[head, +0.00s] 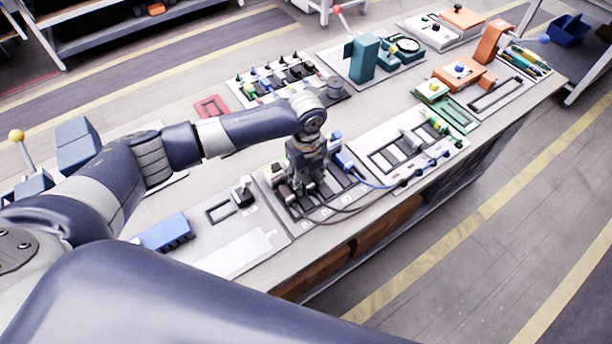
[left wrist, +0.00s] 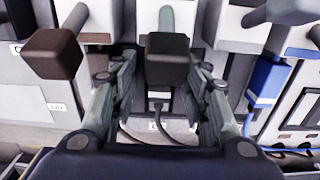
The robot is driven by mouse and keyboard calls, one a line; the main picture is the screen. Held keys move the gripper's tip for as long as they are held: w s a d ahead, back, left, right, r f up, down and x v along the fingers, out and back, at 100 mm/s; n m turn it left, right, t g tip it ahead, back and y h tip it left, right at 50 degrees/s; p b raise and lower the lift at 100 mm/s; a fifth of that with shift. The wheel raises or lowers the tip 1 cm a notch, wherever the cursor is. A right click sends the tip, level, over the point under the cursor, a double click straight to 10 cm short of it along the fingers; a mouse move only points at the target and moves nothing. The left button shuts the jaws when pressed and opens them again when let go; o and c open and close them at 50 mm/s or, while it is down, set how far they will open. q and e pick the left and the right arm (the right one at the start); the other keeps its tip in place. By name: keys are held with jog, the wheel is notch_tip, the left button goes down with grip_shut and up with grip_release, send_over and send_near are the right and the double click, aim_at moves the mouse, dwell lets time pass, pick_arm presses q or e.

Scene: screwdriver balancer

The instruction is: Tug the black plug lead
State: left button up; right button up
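My left gripper (head: 303,190) points down over a panel of sockets near the front edge of the bench. In the left wrist view its two fingers (left wrist: 165,82) stand apart on either side of a black plug (left wrist: 168,62). Small gaps seem to show between fingers and plug; contact cannot be made out. A thin dark lead (left wrist: 128,134) curves below the plug between the fingers. Dark leads (head: 345,209) also show in the head view, running right from under the gripper. The plug is largely hidden there by the gripper. My right gripper is not in view.
A brown plug (left wrist: 52,53) stands left of the fingers, and a blue plug (left wrist: 268,82) with a blue lead stands to the right. A panel with slots (head: 400,150) lies to the right. A blue block (head: 165,233) lies on the left panel. Above the gripper is my arm.

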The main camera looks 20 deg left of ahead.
aim_at(306, 180)
pick_arm(q)
jog(key=shift+w+r, duration=0.1)
jog(key=shift+r, duration=0.25)
notch_tip(306, 180, up, 11)
jog(key=shift+r, duration=0.2)
jog(key=shift+f, duration=0.1)
dwell(0.8)
